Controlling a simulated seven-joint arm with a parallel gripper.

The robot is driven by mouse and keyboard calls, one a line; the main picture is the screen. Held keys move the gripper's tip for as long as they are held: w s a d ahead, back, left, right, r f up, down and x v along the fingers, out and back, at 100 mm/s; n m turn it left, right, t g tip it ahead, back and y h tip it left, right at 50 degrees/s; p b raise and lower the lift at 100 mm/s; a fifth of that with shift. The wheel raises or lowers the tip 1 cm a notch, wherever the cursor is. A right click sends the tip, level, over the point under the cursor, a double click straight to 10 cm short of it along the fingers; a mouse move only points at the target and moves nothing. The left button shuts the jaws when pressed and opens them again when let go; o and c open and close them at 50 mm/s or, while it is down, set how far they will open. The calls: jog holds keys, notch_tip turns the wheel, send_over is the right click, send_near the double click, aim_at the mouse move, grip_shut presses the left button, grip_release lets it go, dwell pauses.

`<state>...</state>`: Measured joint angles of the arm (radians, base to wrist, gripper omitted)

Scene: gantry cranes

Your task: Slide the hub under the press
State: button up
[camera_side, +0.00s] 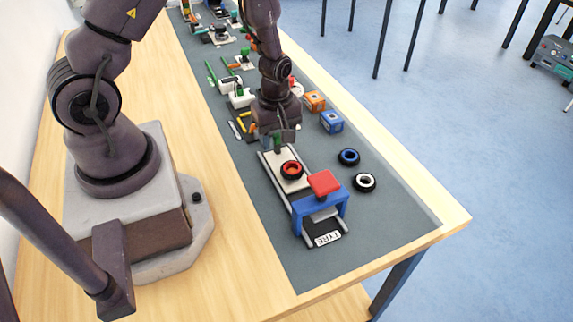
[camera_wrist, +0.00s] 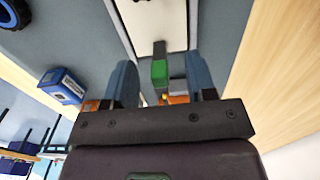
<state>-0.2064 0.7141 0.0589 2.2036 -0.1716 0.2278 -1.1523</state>
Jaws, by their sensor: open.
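The red hub (camera_side: 291,163), a ring with a dark centre, lies on a white sliding plate (camera_side: 298,184) between two grey rails. The press (camera_side: 322,201), a blue gantry with a red block on top, stands over the rails at their near end, and the hub is outside it on the far side. A green-tipped handle (camera_side: 277,142) rises at the plate's far end. My gripper (camera_side: 285,136) is open above that end. In the wrist view the green handle (camera_wrist: 160,72) stands between my two spread fingers (camera_wrist: 160,78), with gaps at both sides. The hub is out of the wrist view.
A blue-centred ring (camera_side: 348,157) and a white-centred ring (camera_side: 365,182) lie right of the rails. Blue (camera_side: 331,121) and orange (camera_side: 315,101) boxes stand behind them. A TYRE label (camera_side: 327,238) lies at the near rail end. The near mat is clear.

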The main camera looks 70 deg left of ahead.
jog(key=c, duration=0.9)
jog(key=shift+d, duration=0.15)
jog(key=shift+w+d, duration=0.1)
jog(key=shift+d, duration=5.7)
jog(key=o, duration=0.8)
notch_tip(320, 180, up, 7)
